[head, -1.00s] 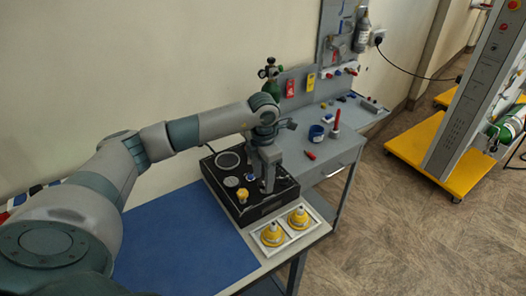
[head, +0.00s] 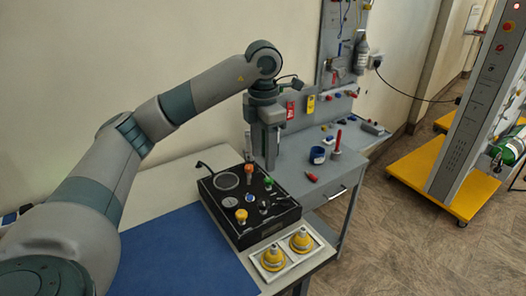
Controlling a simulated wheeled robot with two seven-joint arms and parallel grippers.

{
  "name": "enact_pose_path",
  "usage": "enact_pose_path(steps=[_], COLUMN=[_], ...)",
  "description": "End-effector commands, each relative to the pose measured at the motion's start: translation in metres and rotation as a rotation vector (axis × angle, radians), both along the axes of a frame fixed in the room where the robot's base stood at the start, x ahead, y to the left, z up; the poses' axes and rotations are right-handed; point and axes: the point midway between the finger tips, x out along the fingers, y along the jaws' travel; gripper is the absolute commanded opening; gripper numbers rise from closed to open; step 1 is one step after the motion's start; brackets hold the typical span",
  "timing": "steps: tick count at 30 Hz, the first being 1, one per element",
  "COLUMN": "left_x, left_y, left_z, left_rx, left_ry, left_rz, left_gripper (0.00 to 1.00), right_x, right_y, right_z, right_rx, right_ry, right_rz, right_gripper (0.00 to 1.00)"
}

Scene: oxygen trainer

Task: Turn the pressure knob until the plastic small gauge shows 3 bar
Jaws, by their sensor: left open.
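The black trainer box (head: 240,232) stands on the table. Its top carries a large round dial (head: 227,181) and a smaller round dial (head: 229,201), which looks like the small gauge; its reading is too small to make out. Several knobs stand on the top: an orange-red one (head: 248,171), a green one (head: 268,184), a yellow one (head: 241,215) and a small blue one (head: 249,197). I cannot tell which is the pressure knob. My left gripper (head: 269,163) points down at the box's far right edge, open and apart from the knobs. My right gripper is not in view.
A white tray (head: 261,254) with two yellow-based parts sits in front of the box. A blue mat (head: 185,255) lies left. A grey bench (head: 310,180) behind holds a blue cup (head: 317,155) and small tools. A yellow-based cart (head: 425,190) stands right.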

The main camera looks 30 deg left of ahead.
Motion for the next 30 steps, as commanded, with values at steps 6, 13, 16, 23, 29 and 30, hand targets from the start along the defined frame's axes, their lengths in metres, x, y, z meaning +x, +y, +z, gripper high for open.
enact_pose_path(steps=[6,13,16,23,29,30], left_x=[-0.0002,-0.0002,-0.0002,-0.0002,-0.0003,-0.0003], left_y=[0.0003,0.0004,0.0004,0.0004,0.0004,0.0004], left_z=[0.0103,0.0116,0.0115,0.0114,0.0113,0.0113], left_rx=[0.0,0.0,0.0,0.0,0.0,0.0], left_ry=[0.001,0.001,0.001,0.001,0.001,0.001], left_rz=[0.001,0.001,0.001,0.001,0.001,0.001], left_gripper=[0.47,0.47,0.47,0.47,0.47,0.47], right_x=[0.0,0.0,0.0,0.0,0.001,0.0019], right_y=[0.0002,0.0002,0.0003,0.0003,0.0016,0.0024], right_z=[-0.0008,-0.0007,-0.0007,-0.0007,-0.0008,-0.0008], right_rx=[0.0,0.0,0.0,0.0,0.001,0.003], right_ry=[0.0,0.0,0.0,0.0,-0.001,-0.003], right_rz=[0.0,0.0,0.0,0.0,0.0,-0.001], right_gripper=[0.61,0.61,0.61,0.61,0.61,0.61])
